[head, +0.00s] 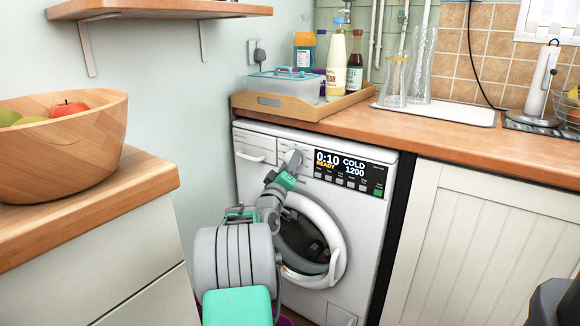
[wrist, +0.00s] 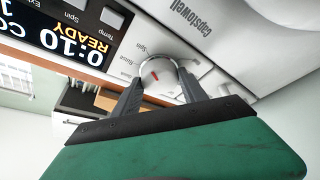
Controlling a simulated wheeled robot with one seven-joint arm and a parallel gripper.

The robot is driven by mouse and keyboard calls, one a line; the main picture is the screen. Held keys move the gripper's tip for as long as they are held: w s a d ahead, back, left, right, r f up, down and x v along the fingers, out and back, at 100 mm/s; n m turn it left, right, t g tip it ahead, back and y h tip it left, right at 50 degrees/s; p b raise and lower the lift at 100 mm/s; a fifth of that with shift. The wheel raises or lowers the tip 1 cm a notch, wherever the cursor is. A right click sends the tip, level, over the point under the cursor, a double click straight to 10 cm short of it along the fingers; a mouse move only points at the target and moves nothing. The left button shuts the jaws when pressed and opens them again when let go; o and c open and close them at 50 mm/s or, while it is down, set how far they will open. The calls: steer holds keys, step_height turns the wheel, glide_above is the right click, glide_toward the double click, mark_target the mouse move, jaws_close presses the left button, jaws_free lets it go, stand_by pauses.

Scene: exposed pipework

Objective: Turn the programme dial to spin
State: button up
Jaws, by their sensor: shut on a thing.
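The white washing machine (head: 330,225) stands under the wooden worktop. Its programme dial (wrist: 160,68) is a round knob with a red mark, seen upside down in the wrist view. My gripper (wrist: 158,82) is shut on the dial, one finger on each side. In the head view my gripper (head: 287,172) reaches the panel beside the display (head: 349,173), which reads 0:10, READY, COLD, 1200. Small labels, including Spin (wrist: 140,49) and Rinse, sit around the dial. I cannot tell exactly which label the mark meets.
A wooden counter with a fruit bowl (head: 62,140) stands close on the left of my arm. A wooden tray (head: 280,108) with bottles and a lidded box is on the worktop above. The round machine door (head: 335,235) is below the panel. A cream cupboard (head: 490,245) is right.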

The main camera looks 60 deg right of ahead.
steer(key=o, duration=1.4)
steer(key=p+v, duration=0.1)
steer(key=v, duration=0.6)
steer(key=shift+a+f, duration=0.1)
steer(key=shift+a, duration=0.3)
